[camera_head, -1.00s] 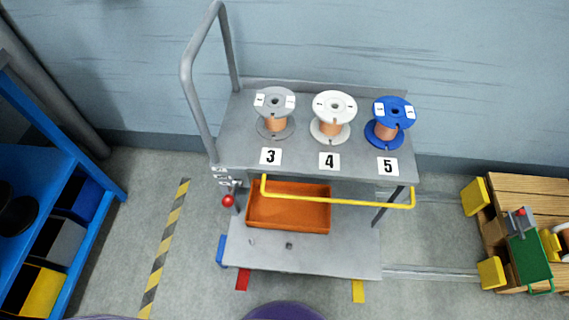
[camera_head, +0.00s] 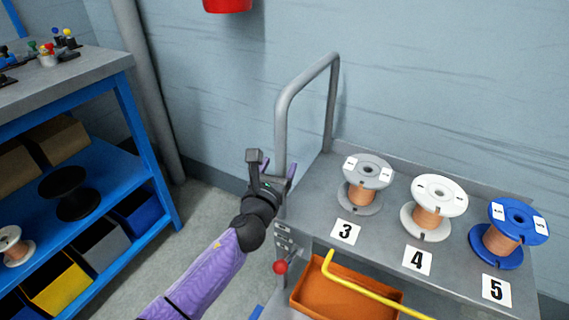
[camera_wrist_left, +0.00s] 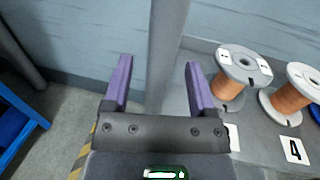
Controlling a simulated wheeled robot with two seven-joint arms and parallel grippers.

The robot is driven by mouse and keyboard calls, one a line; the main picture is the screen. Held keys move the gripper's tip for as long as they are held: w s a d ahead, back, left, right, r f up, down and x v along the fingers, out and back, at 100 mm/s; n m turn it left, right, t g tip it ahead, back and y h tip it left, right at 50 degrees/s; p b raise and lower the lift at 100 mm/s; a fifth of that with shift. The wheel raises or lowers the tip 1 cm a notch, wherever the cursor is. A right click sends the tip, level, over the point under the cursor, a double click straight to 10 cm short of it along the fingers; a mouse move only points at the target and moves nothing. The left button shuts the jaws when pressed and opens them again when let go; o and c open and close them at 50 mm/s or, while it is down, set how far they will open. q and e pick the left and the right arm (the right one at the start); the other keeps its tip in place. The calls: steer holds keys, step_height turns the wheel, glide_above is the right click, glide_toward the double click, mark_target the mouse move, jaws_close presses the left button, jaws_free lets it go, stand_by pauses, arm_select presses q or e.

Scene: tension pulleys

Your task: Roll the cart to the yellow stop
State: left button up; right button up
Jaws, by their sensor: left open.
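The grey cart (camera_head: 309,205) stands at the right in the head view, with a tall bent-tube handle (camera_head: 312,76) at its left end. My left gripper (camera_head: 277,168) is open beside the lower part of the handle's near post. In the left wrist view the gripper (camera_wrist_left: 158,66) has its two purple fingers on either side of the grey post (camera_wrist_left: 166,48); contact cannot be told. A red knob (camera_head: 280,267) sits below on the cart's corner. The yellow stop is out of view, and my right gripper does not show.
The cart carries a grey spool (camera_head: 366,184), a white spool (camera_head: 434,206) and a blue spool (camera_head: 508,233), above an orange bin (camera_head: 345,292) and yellow bar (camera_head: 372,297). A blue shelf bench (camera_head: 150,160) stands left. Some floor (camera_head: 195,215) lies clear between.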

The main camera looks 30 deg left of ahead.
arm_select(q)
steer(key=w, duration=0.2)
steer(key=b, duration=0.1)
steer(key=shift+w+a+f, duration=0.2)
steer(key=shift+w+f, duration=0.05)
steer(key=shift+w, duration=0.15)
steer(key=shift+w+a+r, duration=0.1)
steer(key=shift+w+r, duration=0.05)
steer(key=shift+w, duration=0.4)
jaws_close()
stand_by(0.5)
